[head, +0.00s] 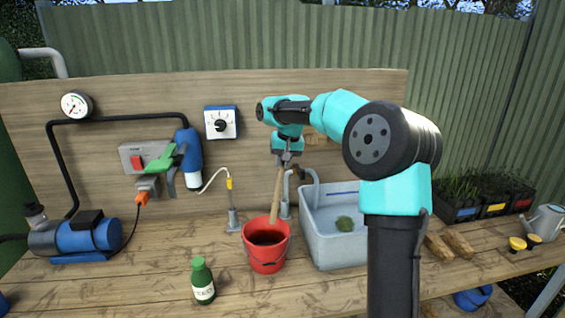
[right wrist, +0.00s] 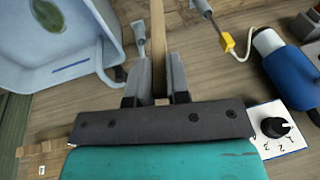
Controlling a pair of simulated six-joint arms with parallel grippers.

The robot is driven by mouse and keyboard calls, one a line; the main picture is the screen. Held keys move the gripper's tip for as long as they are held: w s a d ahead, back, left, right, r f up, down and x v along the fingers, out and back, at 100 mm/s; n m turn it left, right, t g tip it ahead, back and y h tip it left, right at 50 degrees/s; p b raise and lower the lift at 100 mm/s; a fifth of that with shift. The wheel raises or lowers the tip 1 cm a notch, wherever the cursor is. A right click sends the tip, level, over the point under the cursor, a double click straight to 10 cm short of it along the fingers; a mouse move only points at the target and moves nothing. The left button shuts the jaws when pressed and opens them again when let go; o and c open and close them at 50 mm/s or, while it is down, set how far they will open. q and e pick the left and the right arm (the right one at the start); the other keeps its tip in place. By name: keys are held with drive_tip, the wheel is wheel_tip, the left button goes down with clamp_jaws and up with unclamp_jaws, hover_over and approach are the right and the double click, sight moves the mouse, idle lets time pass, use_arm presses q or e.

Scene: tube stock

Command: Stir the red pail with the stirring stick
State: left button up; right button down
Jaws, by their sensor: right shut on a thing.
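A red pail (head: 266,254) stands upright on the wooden bench, its dark inside facing up. A light wooden stirring stick (head: 277,195) runs down from my right gripper (head: 287,158) to the pail, its lower end at or inside the rim. I cannot see how deep it reaches. In the right wrist view my right gripper (right wrist: 156,95) is shut on the stick (right wrist: 158,40), which passes between its two fingers. The pail is not visible in that view. My left gripper is not in view.
A green bottle (head: 203,283) stands in front and left of the pail. A grey-blue basin (head: 318,244) with a green thing in it stands just right of the pail. A pump (head: 88,235) sits at the left. A panel (head: 330,95) rises behind.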

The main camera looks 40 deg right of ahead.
idle(0.3)
drive_tip(key=shift+r, duration=2.5)
